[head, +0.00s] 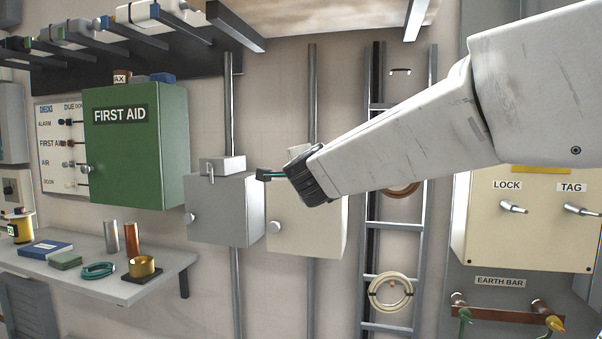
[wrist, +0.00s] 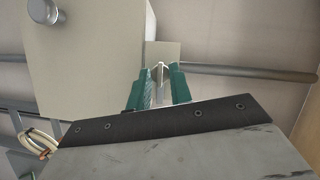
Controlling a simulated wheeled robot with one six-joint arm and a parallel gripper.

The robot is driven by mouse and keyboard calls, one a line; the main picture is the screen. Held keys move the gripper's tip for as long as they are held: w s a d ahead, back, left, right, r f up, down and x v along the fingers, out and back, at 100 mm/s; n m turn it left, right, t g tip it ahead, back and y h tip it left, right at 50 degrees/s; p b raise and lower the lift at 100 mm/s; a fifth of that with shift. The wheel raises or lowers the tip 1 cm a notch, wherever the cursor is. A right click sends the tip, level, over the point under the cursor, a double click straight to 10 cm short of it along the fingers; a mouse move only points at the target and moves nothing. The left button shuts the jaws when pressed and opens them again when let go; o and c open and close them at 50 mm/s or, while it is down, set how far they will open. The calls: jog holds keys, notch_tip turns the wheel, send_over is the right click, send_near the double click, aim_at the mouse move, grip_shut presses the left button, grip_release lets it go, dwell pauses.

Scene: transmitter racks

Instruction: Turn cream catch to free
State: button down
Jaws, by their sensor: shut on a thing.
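The cream box (head: 300,222) hangs on the wall with a round knob on its front. Its cream catch has a small block (head: 298,151) on top of the box, partly hidden behind my gripper in the head view. In the wrist view the catch's block (wrist: 161,52) shows beside the cream box (wrist: 92,65), with a thin pale lever (wrist: 160,74) standing out from it. My gripper (head: 272,175) is at the top of the box. Its teal fingers (wrist: 160,88) are shut on the lever, one on each side.
A grey box (head: 222,210) with a similar catch (head: 222,165) hangs close on the left. A green first aid cabinet (head: 138,145) and a shelf (head: 100,275) with small items are farther left. A ladder (head: 421,240) stands on the right. A lock and tag panel (head: 535,240) is at the far right.

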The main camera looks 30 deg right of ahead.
dwell(0.3)
jog(key=c, duration=1.3)
grip_release()
jog(key=shift+o, duration=0.2)
jog(key=f+v, duration=0.1)
jog(key=v, duration=0.6)
jog(key=shift+s+a+r, duration=0.25)
jog(key=shift+s+r, duration=0.1)
jog(key=shift+r, duration=0.1)
